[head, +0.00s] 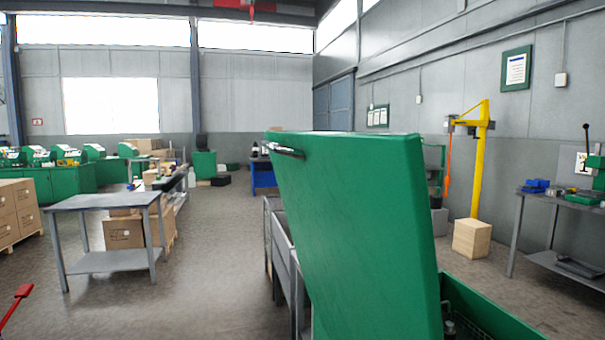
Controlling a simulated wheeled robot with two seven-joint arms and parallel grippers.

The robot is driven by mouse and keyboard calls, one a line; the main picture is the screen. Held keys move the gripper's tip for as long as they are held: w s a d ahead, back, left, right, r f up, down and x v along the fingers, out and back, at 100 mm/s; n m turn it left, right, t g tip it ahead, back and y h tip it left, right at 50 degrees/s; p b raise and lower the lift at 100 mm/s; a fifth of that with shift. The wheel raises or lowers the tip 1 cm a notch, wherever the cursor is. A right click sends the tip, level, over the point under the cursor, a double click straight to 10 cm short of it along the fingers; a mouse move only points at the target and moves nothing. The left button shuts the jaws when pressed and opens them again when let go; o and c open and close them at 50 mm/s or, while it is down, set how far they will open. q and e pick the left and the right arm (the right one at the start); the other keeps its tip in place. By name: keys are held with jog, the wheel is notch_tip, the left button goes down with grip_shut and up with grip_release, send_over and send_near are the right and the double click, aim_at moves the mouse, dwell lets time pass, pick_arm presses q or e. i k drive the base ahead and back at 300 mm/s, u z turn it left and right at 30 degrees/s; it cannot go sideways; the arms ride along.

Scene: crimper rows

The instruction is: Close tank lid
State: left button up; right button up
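The tank's green lid (350,215) stands raised and tilted in the right middle of the head view. A dark metal handle (285,149) is fixed near its upper left edge. The green tank (485,308) shows at the lower right, open, with its right rim visible and dark parts inside. The lid hides the tank's left part. Neither of my grippers is in view.
A grey metal table (103,202) stands at the left, with boxes behind it. Grey metal bins (280,240) stand left of the lid. A workbench (560,200) is at the far right. Open floor (210,270) lies in the middle left.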

aim_at(357, 205)
jog(key=k, duration=1.3)
jog(key=z, duration=0.85)
jog(key=i, duration=1.2)
jog(key=u, duration=0.1)
